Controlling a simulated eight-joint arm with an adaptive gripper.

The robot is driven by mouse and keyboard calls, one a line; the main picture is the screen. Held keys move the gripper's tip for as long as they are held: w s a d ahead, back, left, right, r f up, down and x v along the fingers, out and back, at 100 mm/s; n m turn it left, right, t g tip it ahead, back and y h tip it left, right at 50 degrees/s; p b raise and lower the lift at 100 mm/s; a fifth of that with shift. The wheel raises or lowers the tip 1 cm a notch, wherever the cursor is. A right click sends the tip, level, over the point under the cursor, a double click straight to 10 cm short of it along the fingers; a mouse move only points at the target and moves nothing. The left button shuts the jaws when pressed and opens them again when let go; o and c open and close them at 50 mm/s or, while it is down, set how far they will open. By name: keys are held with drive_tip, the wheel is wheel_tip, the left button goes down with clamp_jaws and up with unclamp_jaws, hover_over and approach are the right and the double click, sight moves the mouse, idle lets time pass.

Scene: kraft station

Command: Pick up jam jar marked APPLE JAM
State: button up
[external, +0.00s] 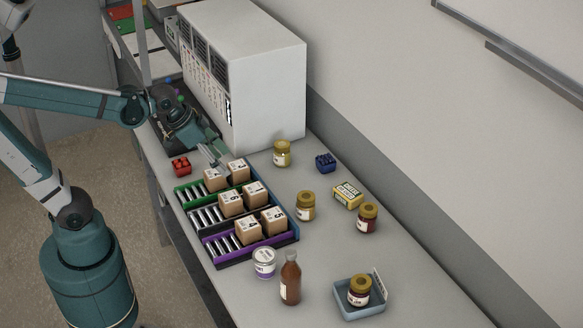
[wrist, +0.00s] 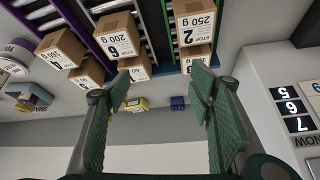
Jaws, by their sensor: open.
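Several jam jars stand on the bench in the external view. One with yellowish contents (external: 282,154) is near the white cabinet, another yellowish one (external: 306,206) is right of the box rack, and a dark red one (external: 368,218) is further right. Another dark red jar (external: 359,291) sits in a blue-grey tray (external: 345,308). Their labels are too small to read, so I cannot tell which is APPLE JAM. My gripper (external: 217,154) is open and empty above the rack's far end, apart from every jar. Its two green fingers are spread in the wrist view (wrist: 160,92).
The white cabinet (external: 265,90) rises behind my gripper.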

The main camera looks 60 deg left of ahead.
drive_tip(key=w+d+r+m+g+h+p, duration=0.1)
drive_tip(key=w+d+r+m+g+p, duration=0.15)
drive_tip(key=w+d+p, duration=0.6)
drive_tip(key=m+h+p, duration=0.1)
drive_tip(key=m+p, duration=0.4)
drive_tip(key=p, duration=0.2)
hover_over(305, 195)
drive_tip(key=s+a, duration=0.2)
drive_tip(key=shift+g, duration=0.45)
drive_tip(key=shift+w+d+f, duration=0.1)
drive_tip(key=shift+d+f, duration=0.05)
drive_tip(key=shift+f, duration=2.4)
drive_tip(key=shift+f+h, duration=0.1)
drive_tip(key=shift+h, duration=0.2)
drive_tip(key=shift+x, duration=1.2)
drive_tip(key=shift+f, duration=0.1)
drive_tip(key=shift+x, duration=2.55)
